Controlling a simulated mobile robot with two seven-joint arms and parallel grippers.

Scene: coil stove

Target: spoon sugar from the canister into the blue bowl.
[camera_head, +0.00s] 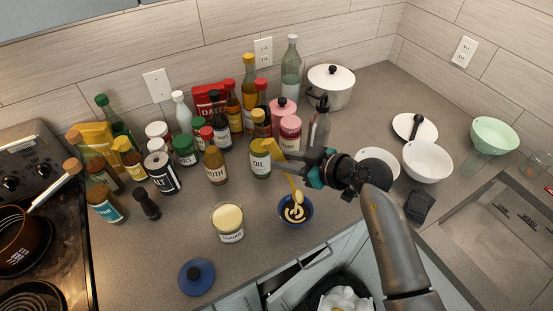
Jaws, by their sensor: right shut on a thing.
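The glass canister labelled SUGAR (228,223) stands open on the counter, filled with pale sugar. Its blue lid (196,277) lies on the counter at the front left. The small blue bowl (306,216) stands to the right of the canister, with a pale substance inside. My right gripper (297,163) is shut on a yellowish spoon (294,186), above and behind the bowl. The spoon slants down, its lower end over or in the bowl; I cannot tell whether it touches. Whether the spoon carries sugar is unclear. My left gripper is out of view.
Several bottles and jars, including OIL (260,160) and BROTH (215,168), crowd the counter behind. A stove (75,250) with a pan (22,245) is at left. White bowls (427,160) and a sink (500,235) are at right. An open drawer (265,295) is in front.

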